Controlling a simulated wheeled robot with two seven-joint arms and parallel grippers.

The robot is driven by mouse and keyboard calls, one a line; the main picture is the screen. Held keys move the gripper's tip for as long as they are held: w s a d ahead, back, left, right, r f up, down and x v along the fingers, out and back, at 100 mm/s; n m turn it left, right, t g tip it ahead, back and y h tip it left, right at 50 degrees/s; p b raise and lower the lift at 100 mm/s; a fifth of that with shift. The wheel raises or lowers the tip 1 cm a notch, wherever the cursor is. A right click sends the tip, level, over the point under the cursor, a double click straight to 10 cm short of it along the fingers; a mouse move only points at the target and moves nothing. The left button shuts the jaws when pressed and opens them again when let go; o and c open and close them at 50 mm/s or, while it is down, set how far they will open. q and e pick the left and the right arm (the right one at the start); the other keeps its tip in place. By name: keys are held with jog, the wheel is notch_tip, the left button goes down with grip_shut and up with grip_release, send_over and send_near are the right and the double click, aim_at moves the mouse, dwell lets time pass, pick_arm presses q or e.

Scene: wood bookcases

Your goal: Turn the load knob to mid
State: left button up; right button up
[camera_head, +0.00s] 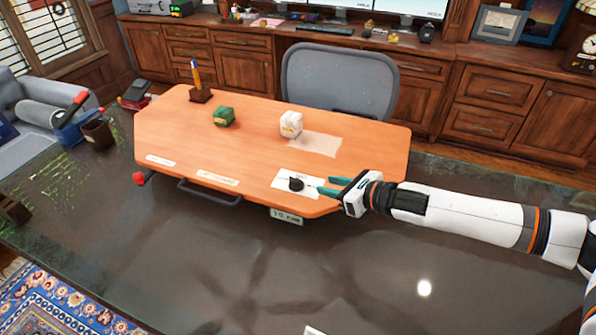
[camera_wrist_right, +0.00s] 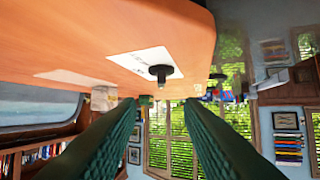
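The load knob (camera_head: 296,184) is a small black knob on a white label plate (camera_head: 284,190) at the front right of the orange board (camera_head: 240,150). It also shows in the right wrist view (camera_wrist_right: 161,72), ahead of the fingers and above the gap between them. My right gripper (camera_head: 328,187) comes in from the right with its green fingers pointing at the knob. In the wrist view its fingers (camera_wrist_right: 160,125) are spread apart with nothing between them. The fingertips look close to the knob, apart from it. My left gripper is not in view.
On the board stand a white block (camera_head: 291,124), a green block (camera_head: 224,116) and a brown holder (camera_head: 200,95) with a pencil-like item. A dark handle (camera_head: 209,192) and a small display (camera_head: 287,216) are at the front edge. A grey chair (camera_head: 340,78) is behind.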

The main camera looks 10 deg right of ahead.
aim_at(298, 179)
jog(key=x, duration=1)
jog(key=shift+w+a, duration=0.1)
jog(key=shift+a, duration=0.1)
grip_shut()
